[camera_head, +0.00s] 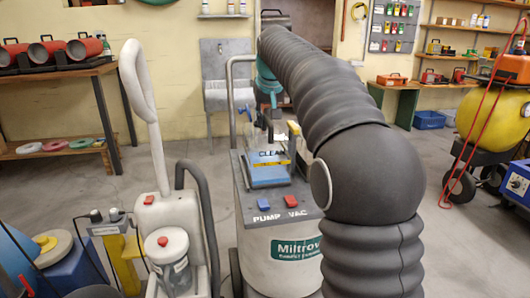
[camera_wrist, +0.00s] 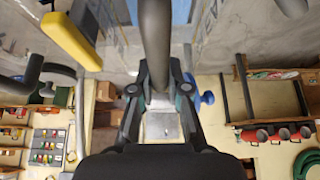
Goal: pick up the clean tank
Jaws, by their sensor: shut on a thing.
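The clean tank (camera_head: 268,158) is a see-through box with a "CLEAN" label and a yellow strip, at the top of the grey Miltrov machine (camera_head: 283,250) in the head view. I cannot tell whether its base is touching the machine. My gripper (camera_head: 272,112) is above the tank, partly hidden behind my arm. In the wrist view my gripper (camera_wrist: 160,85) is shut on the tank's dark bar handle (camera_wrist: 155,35), which runs between the fingers. The tank's clear wall (camera_wrist: 125,14) shows at the top of that view.
A white upright machine (camera_head: 165,225) with a tall handle stands close on the left. A yellow tank cart (camera_head: 490,125) is at the right. A workbench (camera_head: 60,75) with red cylinders and a wall sink (camera_head: 228,98) are behind. Open floor lies between.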

